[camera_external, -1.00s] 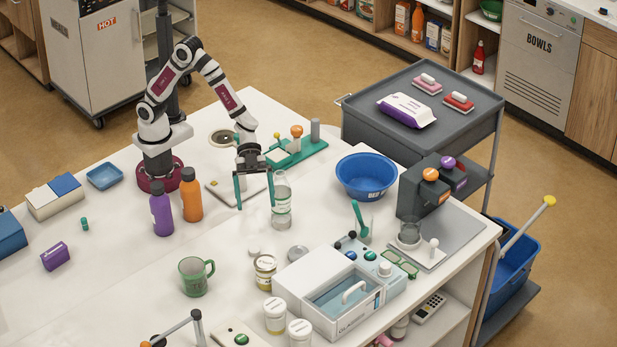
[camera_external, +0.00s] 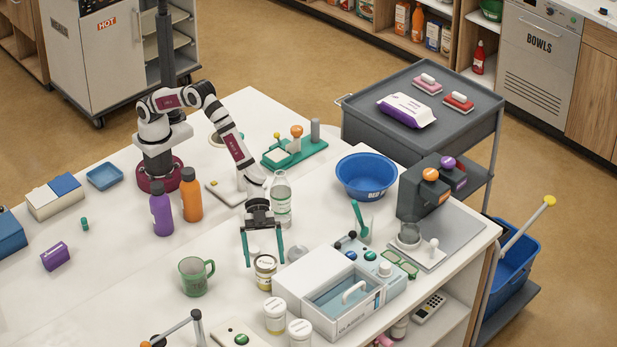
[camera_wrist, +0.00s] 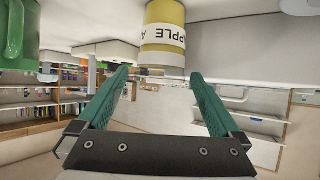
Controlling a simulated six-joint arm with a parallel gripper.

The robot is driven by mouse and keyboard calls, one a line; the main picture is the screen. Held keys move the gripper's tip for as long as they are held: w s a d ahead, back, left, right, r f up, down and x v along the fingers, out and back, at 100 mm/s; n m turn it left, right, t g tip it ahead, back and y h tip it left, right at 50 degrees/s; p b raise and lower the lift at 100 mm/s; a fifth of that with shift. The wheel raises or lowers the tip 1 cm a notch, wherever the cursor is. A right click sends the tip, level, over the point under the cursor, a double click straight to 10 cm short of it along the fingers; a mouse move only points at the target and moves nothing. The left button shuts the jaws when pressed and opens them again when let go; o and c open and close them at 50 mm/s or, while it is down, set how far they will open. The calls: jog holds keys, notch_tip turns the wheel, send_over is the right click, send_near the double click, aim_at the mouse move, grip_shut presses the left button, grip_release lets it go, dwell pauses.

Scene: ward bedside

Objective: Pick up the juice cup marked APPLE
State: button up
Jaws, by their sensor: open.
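The juice cup marked APPLE (camera_wrist: 163,38) appears upside down in the wrist view, with a yellow body and a white band with black letters. In the outside view a small yellow-and-white cup (camera_external: 265,272) stands upright on the white table, matching it. My gripper (camera_external: 264,264) is open, its teal fingers pointing down, at or just behind this cup. In the wrist view the cup lies beyond and between the open fingertips (camera_wrist: 159,72). I cannot tell whether a finger touches it.
A green mug (camera_external: 194,276) stands left of the cup. A white box with a clear lid (camera_external: 330,293) stands close on the right, with two more white-lidded cups (camera_external: 275,316) in front. A clear bottle (camera_external: 281,200) stands behind my gripper.

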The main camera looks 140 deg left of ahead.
jog(key=shift+r, duration=0.1)
jog(key=c, duration=1.4)
